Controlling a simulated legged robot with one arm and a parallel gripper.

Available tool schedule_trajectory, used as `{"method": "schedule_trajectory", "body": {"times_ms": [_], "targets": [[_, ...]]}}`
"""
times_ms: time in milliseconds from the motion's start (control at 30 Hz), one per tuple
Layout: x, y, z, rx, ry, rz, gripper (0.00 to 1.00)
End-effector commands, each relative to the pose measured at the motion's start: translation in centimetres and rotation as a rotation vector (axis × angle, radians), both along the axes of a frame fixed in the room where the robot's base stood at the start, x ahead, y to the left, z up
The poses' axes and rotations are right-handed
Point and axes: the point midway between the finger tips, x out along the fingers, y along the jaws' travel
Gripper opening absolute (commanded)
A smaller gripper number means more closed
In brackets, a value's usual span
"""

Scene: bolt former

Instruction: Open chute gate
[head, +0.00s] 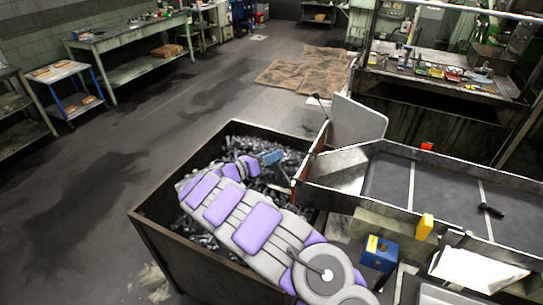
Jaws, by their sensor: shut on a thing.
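The chute (390,178) is a wide grey metal trough at the right, with its low end by the bin. A light grey upright panel (357,123) stands at that end, with a thin black lever (319,100) at its upper left. Which part is the gate is not clear. My purple and grey arm reaches over the bin from the lower right. My gripper (272,158) is at its far end, left of the chute mouth, and is shut on a small blue piece (271,157). The fingertips are too small to make out, and whether the piece joins the gate cannot be told.
A rusty bin (160,234) full of dark metal parts lies under my arm. A blue box (379,253) and a yellow block (424,226) are near the chute's front side. A cluttered workbench (440,78) stands behind. The floor at left is clear.

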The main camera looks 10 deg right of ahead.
Motion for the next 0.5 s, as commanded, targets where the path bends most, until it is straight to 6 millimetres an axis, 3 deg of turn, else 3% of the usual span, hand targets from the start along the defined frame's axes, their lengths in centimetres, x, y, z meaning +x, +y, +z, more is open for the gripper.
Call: {"method": "schedule_trajectory", "body": {"times_ms": [233, 500], "targets": [[0.14, 0.09, -0.10, 0.000, 0.000, 0.003, 0.00], [0.20, 0.13, -0.13, 0.001, 0.001, 0.005, 0.00]]}}
